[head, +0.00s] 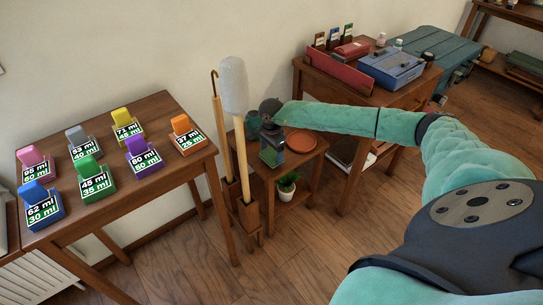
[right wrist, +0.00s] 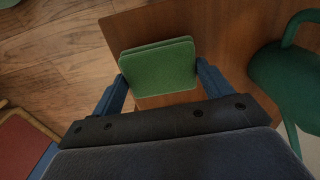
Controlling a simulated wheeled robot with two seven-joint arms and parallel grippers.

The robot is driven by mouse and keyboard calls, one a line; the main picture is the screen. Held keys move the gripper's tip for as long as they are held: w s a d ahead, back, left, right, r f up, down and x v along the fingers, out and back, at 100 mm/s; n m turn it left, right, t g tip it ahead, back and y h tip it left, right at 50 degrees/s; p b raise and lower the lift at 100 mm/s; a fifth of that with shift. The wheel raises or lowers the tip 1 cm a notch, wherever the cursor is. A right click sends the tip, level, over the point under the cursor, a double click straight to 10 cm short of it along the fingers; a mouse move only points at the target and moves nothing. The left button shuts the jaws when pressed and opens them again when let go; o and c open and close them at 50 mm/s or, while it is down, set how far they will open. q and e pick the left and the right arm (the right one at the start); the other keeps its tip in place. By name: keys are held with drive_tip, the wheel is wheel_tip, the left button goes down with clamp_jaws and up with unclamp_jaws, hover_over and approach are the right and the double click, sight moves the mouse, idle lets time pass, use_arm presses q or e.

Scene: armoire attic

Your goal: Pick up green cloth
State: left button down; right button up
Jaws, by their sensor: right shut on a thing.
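The green cloth (right wrist: 160,66) is a folded, rounded square in the right wrist view. It lies between the two blue fingers of my right gripper (right wrist: 162,86), which is shut on it. In the head view my right gripper (head: 271,133) points down above the small side table (head: 290,165), and the cloth shows as a dark green patch (head: 272,156) below the fingers. I cannot tell whether the cloth still touches the tabletop. My left gripper is in neither view.
A green pot or can (right wrist: 275,75) with a handle stands close beside the cloth. A terracotta plate (head: 302,141) is on the same table; a potted plant (head: 288,184) is below. A tall duster (head: 235,95) and a hooked cane (head: 219,120) stand just left.

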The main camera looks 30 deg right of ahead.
wheel_tip(320, 180, up, 2)
drive_tip(key=shift+r, duration=0.1)
drive_tip(key=s+d+r, duration=0.3)
drive_tip(key=d+r, duration=0.4)
drive_tip(key=d, duration=0.4)
drive_tip(key=shift+s+b, duration=0.25)
drive_tip(key=shift+b, duration=0.15)
drive_tip(key=shift+o, duration=0.4)
